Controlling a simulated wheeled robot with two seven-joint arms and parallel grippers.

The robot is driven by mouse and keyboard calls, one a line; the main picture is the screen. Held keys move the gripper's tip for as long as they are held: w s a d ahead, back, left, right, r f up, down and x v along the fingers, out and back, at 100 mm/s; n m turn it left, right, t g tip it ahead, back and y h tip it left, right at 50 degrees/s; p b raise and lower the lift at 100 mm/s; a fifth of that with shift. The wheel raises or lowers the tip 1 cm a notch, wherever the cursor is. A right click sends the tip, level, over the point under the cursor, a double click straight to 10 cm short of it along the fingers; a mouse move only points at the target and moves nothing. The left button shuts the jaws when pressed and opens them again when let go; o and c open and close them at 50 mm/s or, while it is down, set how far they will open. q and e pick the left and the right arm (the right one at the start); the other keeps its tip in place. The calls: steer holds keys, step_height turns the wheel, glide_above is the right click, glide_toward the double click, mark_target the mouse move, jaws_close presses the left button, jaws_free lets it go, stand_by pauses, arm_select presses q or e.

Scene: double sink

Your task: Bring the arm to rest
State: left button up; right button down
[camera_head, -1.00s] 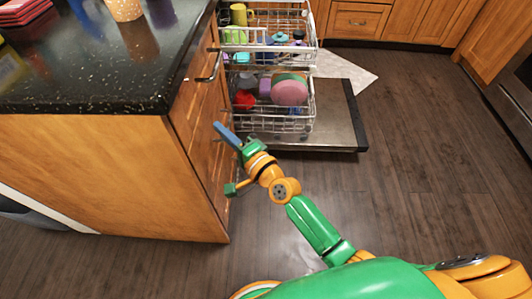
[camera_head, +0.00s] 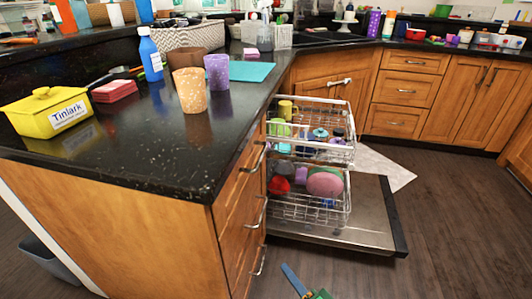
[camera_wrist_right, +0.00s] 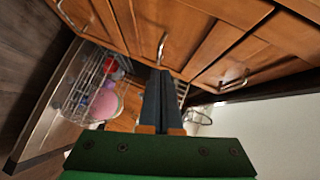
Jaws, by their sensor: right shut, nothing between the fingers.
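My right gripper (camera_head: 294,279) shows at the bottom of the head view, low in front of the drawers (camera_head: 240,215) and the open dishwasher door (camera_head: 345,225). In the right wrist view my right gripper (camera_wrist_right: 160,75) has its two dark fingers side by side, shut with nothing between them. The fingers point toward wooden cabinet fronts (camera_wrist_right: 210,45) with metal handles. Most of the right arm is out of the head view. My left gripper is not in view.
The dishwasher racks (camera_head: 310,150) are pulled out and hold several dishes. Wooden floor (camera_head: 455,220) is clear at right.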

steer(key=s+d+f+n+g+h, duration=0.1)
steer(key=s+d+f+n+g, duration=0.2)
steer(key=f, duration=0.4)
steer(key=s+d+f+n+g+h, duration=0.1)
steer(key=s+d+f+h, duration=0.1)
steer(key=s+f, duration=0.45)
steer(key=s+d+f+n+g+h, duration=0.1)
steer(key=s+d+f+n+g, duration=0.15)
steer(key=f, duration=0.65)
steer(key=s+d+f+n+g+h, duration=0.1)
steer(key=s+d+f+n+g, duration=0.15)
steer(key=s, duration=0.35)
steer(key=s+d+f+n+g+h, duration=0.1)
steer(key=s+f+g, duration=0.15)
steer(key=s, duration=0.35)
steer(key=s+d+f+n+g+h, duration=0.1)
steer(key=s+f+n, duration=0.15)
steer(key=s, duration=0.45)
step_height(320, 180, up, 20)
steer(key=p, duration=2)
steer(key=shift+s+f, duration=0.25)
steer(key=shift+d, duration=0.1)
